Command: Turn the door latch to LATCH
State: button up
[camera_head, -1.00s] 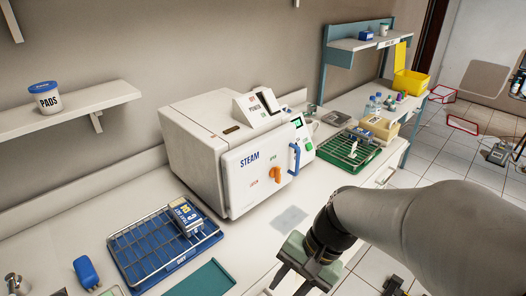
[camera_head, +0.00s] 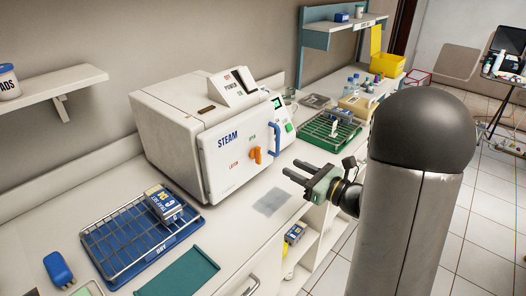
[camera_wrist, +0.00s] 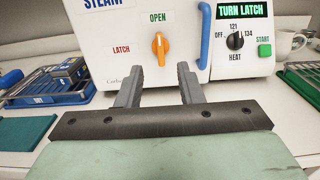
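The steam sterilizer (camera_head: 205,135) is a white box on the counter, its front door (camera_head: 232,165) marked STEAM. An orange door latch (camera_head: 256,155) sits on the door between the red LATCH and green OPEN labels. In the wrist view the latch knob (camera_wrist: 160,46) stands upright, its tip under OPEN, with LATCH to its left. A blue door handle (camera_head: 274,139) is right of it. A green display (camera_wrist: 243,10) reads TURN LATCH. My gripper (camera_head: 293,172) is open and empty, apart from the latch and in front of the door. Its fingers (camera_wrist: 158,85) point toward the door below the latch.
A blue DRY rack (camera_head: 125,240) holding a labelled pack stands left of the sterilizer. A green rack (camera_head: 330,132) stands right. A teal tray (camera_head: 178,272) lies at the front. A heat dial (camera_wrist: 235,42) and START button (camera_wrist: 264,50) are right of the handle.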

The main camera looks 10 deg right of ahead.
aim_at(261, 152)
jog(key=p+x, duration=0.2)
jog(key=x, duration=1)
jog(key=shift+c, duration=0.3)
jog(key=c, duration=0.7)
